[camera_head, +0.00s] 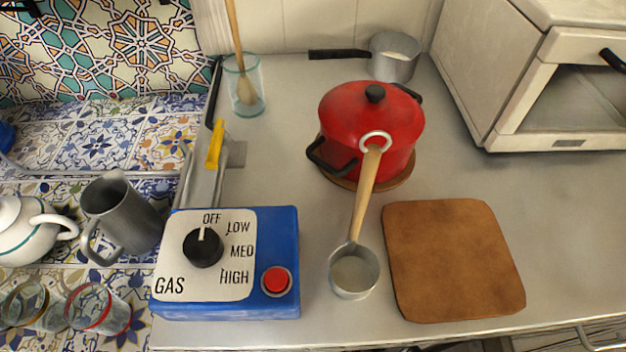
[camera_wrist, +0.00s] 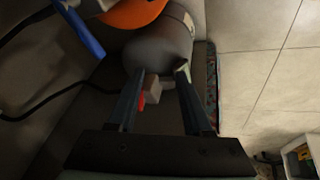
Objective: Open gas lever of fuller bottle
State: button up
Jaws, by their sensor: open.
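In the wrist view my gripper (camera_wrist: 161,72) is open, its two dark fingers pointing up the picture. Just past the fingertips is a dark grey rounded cylinder (camera_wrist: 165,42), which may be a gas bottle. An orange rounded body (camera_wrist: 132,13) shows behind it at the top, with a blue bar (camera_wrist: 80,32) to its left. A small brownish block (camera_wrist: 153,90) and a red piece (camera_wrist: 141,102) show between the fingers; which part they belong to is unclear. I cannot tell which bottle is fuller or where its lever points. My gripper and the bottles are not in the head view.
Dark hoses (camera_wrist: 45,112) run at the left of the wrist view, close to a dark wall. Tiled floor (camera_wrist: 250,60) is open at the right. In the head view, a blue gas control box (camera_head: 225,305) has its black knob (camera_head: 203,248) towards OFF.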

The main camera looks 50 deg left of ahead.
jog(key=a, duration=0.8)
jog(key=shift+s+a+f+b, duration=0.1)
jog(key=shift+s+f+b, duration=0.05)
jog(key=shift+f+b, duration=0.25)
jog(key=shift+a+f, duration=0.1)
jog(key=shift+f, duration=0.05)
grip_shut()
dwell(0.7)
